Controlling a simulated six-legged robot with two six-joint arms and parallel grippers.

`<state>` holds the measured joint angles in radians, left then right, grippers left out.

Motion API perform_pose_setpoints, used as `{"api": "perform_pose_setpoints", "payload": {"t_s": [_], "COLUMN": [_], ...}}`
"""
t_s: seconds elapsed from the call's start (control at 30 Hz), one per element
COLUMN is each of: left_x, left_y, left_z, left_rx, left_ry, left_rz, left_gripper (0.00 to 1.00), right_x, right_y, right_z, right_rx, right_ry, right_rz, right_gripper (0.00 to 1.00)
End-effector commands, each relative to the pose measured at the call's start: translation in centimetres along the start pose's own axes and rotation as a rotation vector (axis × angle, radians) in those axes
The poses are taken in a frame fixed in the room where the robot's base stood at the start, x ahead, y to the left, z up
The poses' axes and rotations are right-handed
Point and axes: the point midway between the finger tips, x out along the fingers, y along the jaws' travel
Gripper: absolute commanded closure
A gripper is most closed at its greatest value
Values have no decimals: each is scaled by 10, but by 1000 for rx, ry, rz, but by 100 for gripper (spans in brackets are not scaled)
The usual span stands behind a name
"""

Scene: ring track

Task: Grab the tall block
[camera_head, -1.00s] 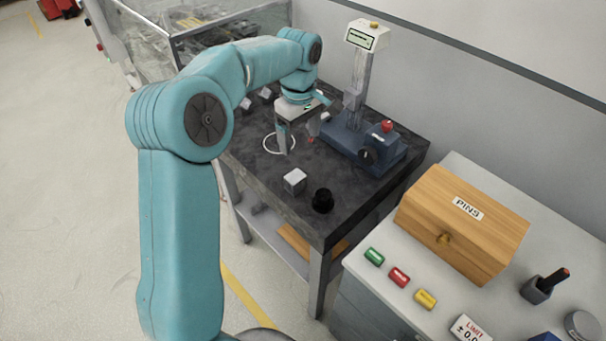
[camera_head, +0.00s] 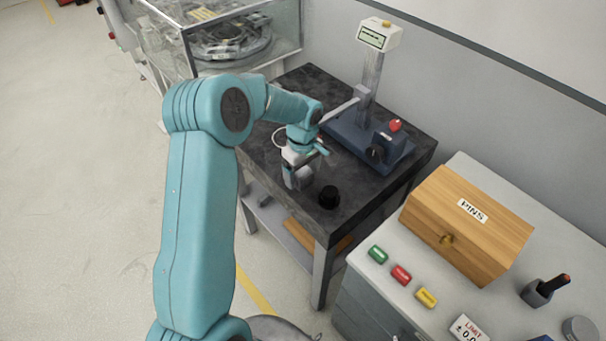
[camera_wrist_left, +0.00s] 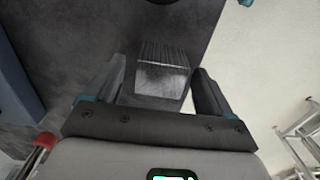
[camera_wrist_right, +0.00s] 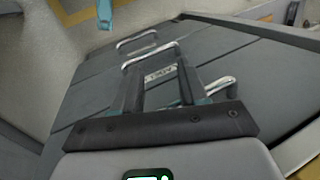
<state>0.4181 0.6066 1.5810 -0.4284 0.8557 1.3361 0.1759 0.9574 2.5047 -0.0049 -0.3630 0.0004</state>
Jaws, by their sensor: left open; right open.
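A grey block (camera_wrist_left: 160,75) shows in the left wrist view on the dark table, between the two fingers of my left gripper (camera_wrist_left: 163,82). The fingers are apart, with a gap on each side of the block. The gripper mostly hides the block there. My right gripper (camera_wrist_right: 158,78) is open and empty in the right wrist view, in front of grey drawers.
A blue stand (camera_head: 372,140) with a post and display is at the back of the table. A wooden PINS box (camera_head: 465,225) and green, red and yellow pieces lie on the cabinet at right. Grey drawers (camera_wrist_right: 220,65) with metal handles face my right gripper.

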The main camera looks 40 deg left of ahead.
Motion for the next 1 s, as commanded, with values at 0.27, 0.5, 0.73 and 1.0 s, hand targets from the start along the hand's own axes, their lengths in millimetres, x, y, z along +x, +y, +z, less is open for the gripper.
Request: {"api": "perform_pose_setpoints", "payload": {"t_s": [0.27, 0.5, 0.73, 1.0], "left_x": [15, 14, 13, 4], "left_y": [2, 2, 2, 3], "left_z": [0, 0, 0, 0], "left_rx": [1, 1, 1, 0], "left_ry": [1, 1, 2, 3], "left_rz": [3, 2, 4, 5], "left_gripper": [17, 66, 99, 99], "right_x": [-3, -3, -3, -1], "right_y": [-1, -1, -1, 0], "right_z": [0, 0, 0, 0], "right_rx": [0, 0, 0, 0], "right_ry": [0, 0, 0, 0], "right_rz": [0, 0, 0, 0], "right_gripper": [57, 57, 57, 57]}}
